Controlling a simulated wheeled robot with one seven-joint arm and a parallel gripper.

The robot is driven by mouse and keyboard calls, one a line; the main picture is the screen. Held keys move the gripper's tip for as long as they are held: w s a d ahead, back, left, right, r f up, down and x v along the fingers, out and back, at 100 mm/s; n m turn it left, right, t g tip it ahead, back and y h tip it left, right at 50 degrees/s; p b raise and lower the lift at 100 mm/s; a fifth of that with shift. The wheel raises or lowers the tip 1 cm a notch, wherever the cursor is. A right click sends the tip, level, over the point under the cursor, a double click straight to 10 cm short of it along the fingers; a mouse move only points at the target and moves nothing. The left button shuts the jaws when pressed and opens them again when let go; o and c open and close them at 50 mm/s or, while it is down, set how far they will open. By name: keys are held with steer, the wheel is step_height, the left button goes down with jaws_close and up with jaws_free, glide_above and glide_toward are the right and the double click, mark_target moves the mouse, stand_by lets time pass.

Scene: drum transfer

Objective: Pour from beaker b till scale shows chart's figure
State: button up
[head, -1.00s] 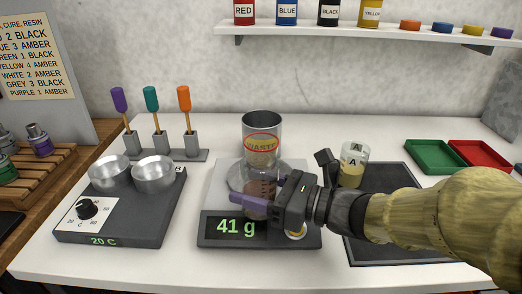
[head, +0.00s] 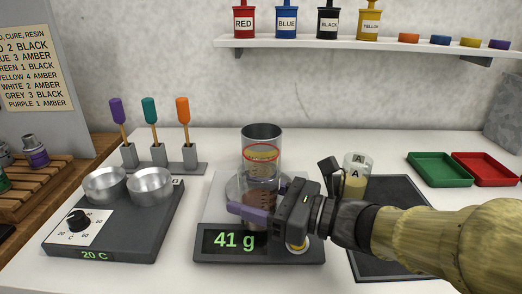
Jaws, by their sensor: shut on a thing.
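The scale (head: 215,258) reads "41 g". A clear jar (head: 262,134) with a red-ringed label stands on its pan, partly hidden. My gripper (head: 264,206) is shut on a clear beaker (head: 257,190) with brownish contents, in front of the jar. The held beaker looks upright, and its letter is not visible. I cannot tell whether it touches the jar or pan. A second beaker (head: 356,180), marked A, holds pale amber contents on the dark mat to the right. The chart (head: 32,68) at upper left is cut off; its rows pair colours with numbers and BLACK or AMBER.
A hotplate (head: 140,240) with two metal bowls reads 20 C at left. Stirrers stand in a rack (head: 180,167) behind it. Green (head: 445,170) and red (head: 487,170) trays are at right. A shelf (head: 300,43) holds labelled bottles and small coloured lids.

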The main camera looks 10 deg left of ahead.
mark_target(242, 169)
step_height(242, 169, up, 5)
steer(key=shift+r+p, duration=0.1)
steer(key=shift+p, duration=0.45)
